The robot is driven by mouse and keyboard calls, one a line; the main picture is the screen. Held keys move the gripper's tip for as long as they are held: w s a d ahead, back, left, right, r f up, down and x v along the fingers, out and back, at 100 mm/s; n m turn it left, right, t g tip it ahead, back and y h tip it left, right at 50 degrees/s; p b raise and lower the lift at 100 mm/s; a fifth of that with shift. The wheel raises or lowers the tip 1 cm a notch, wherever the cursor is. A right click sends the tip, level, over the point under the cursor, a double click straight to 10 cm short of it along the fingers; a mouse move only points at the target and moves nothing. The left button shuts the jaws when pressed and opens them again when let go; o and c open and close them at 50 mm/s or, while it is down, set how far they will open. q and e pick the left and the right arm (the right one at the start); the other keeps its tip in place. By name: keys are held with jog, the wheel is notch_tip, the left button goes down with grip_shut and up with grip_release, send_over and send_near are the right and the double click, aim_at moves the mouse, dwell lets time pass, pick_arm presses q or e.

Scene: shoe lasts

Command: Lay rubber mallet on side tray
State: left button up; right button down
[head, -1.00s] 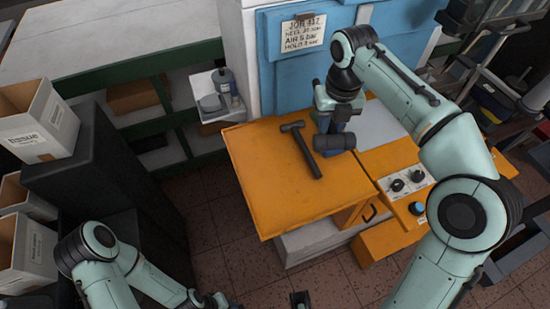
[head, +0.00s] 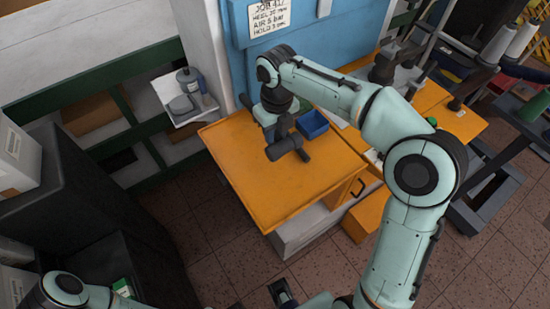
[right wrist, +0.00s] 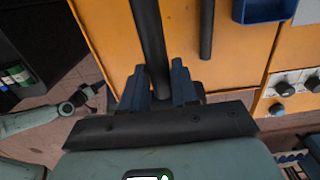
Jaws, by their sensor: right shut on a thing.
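The rubber mallet shows in the head view as a thick dark cylinder head (head: 285,148) below my right gripper (head: 276,122). In the right wrist view the blue fingers of this gripper (right wrist: 163,80) are shut on a dark handle (right wrist: 150,35).
A small blue bin (head: 312,123) stands right of my right gripper. The blue machine (head: 300,45) rises behind the tray. The front left of the orange top is bare.

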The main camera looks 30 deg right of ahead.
aim_at(275, 164)
notch_tip(275, 164, down, 11)
jog(key=shift+f+b, duration=0.15)
jog(key=shift+b, duration=0.7)
jog(key=c, duration=0.9)
grip_release()
jog(key=shift+f, duration=0.15)
jog(key=shift+o, duration=0.2)
notch_tip(275, 164, up, 12)
jog(key=shift+s+r+p, duration=0.15)
jog(key=shift+r+p, duration=0.05)
jog(key=shift+p, duration=0.9)
